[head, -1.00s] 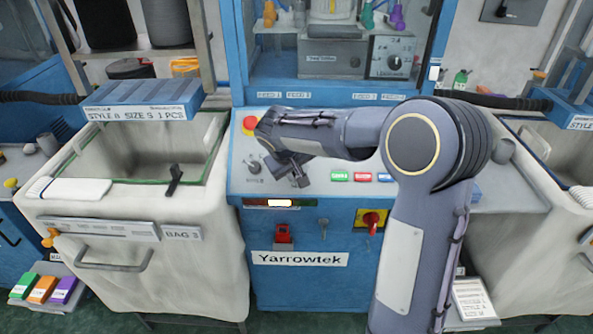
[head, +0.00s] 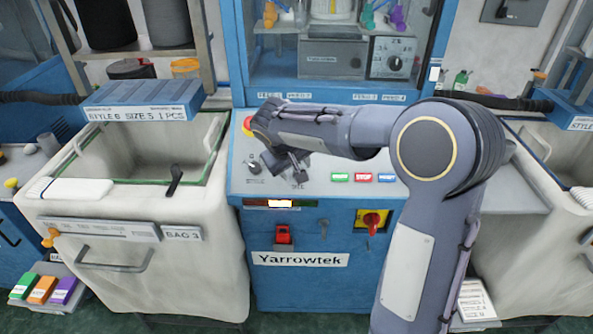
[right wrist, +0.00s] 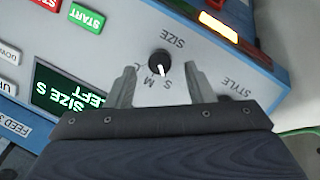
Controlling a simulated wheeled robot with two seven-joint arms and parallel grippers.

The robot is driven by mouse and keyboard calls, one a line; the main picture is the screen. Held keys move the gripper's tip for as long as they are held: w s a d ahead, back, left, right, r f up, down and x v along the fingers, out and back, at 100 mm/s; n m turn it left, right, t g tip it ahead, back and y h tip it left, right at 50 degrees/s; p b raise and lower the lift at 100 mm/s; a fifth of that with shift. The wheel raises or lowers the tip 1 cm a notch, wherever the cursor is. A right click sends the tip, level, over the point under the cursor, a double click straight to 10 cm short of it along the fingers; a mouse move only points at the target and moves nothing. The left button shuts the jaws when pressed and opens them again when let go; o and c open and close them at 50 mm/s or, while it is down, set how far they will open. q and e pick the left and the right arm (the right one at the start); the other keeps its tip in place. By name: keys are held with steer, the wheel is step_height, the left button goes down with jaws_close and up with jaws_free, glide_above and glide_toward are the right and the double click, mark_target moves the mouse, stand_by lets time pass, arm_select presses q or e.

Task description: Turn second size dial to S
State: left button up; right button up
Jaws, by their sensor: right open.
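The size dial (right wrist: 159,62) is a round black knob with a white pointer on the sloping panel, with S, M and L marks beside it. Its pointer appears to face the S mark. My right gripper (right wrist: 160,72) is open, its two fingers apart on either side of the dial in this view; I cannot tell whether they touch it. In the head view my right gripper (head: 286,165) is over the panel and hides the dial. My left gripper is not in view.
Green start (head: 340,177), red stop and blue buttons lie right of the gripper. A style dial (head: 254,167) and a red stop knob (head: 248,125) lie to its left. A fabric bin (head: 130,240) stands at left. A red rotary switch (head: 373,220) is below.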

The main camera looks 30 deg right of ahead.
steer(key=v, duration=0.5)
steer(key=shift+s+a+r, duration=0.1)
stand_by(0.3)
steer(key=s+a+f+y, duration=0.1)
steer(key=s+a+y, duration=0.1)
steer(key=s, duration=0.7)
steer(key=s+a+f+m+t+y, duration=0.1)
steer(key=s+a+f+y, duration=0.1)
steer(key=s, duration=0.7)
steer(key=s+a+f+t+y+p, duration=0.1)
steer(key=s+a+y, duration=0.3)
steer(key=s, duration=0.5)
steer(key=shift+a+f, duration=0.25)
steer(key=shift+a, duration=0.05)
